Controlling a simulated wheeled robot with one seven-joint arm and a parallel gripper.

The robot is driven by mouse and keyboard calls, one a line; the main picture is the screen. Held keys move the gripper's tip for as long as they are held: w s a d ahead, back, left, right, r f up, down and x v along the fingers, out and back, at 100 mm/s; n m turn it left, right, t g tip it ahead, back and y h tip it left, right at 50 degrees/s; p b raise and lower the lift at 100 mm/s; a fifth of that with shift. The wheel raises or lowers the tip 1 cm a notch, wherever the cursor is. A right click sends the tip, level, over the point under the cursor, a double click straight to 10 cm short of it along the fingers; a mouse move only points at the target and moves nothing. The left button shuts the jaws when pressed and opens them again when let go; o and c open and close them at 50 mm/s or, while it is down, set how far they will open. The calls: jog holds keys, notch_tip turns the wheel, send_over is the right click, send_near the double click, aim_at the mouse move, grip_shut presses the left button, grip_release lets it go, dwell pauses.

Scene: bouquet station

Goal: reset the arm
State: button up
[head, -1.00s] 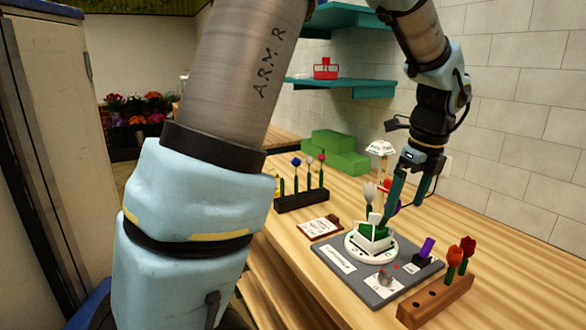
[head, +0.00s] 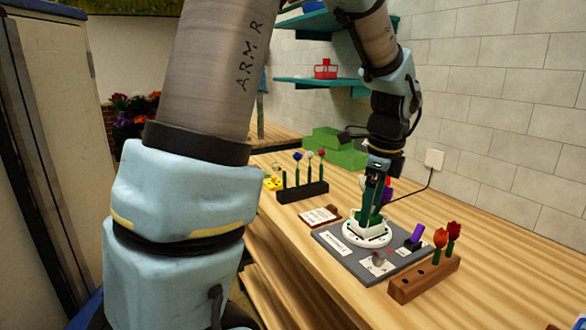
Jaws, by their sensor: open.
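My arm reaches down over the wooden counter (head: 485,235). My gripper (head: 368,205) points down at the white flower holder (head: 374,232) and overlaps it in the picture. The jaws are seen nearly edge-on, open, with nothing clearly between them. The holder stands on a round white base (head: 352,240) on a grey mat (head: 330,236). A bit of purple and red bloom (head: 389,184) shows just behind the jaws; other blooms there are hidden by my gripper. I cannot tell whether the jaws touch the holder or its flowers.
A wooden block (head: 425,280) with red tulips (head: 453,230) and a small purple item (head: 415,235) stand right of the holder. A dark rack (head: 300,192) with several flowers is at left. Green steps (head: 335,150) stand behind. A teal shelf (head: 320,83) juts from the wall.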

jog(key=s+a+f+n, duration=0.2)
jog(key=a+n, duration=0.9)
jog(key=s+a+f+n, duration=0.3)
jog(key=a+n, duration=0.9)
jog(key=shift+s+a+f+h, duration=0.2)
jog(key=shift+f+h, duration=0.1)
jog(key=shift+h, duration=0.1)
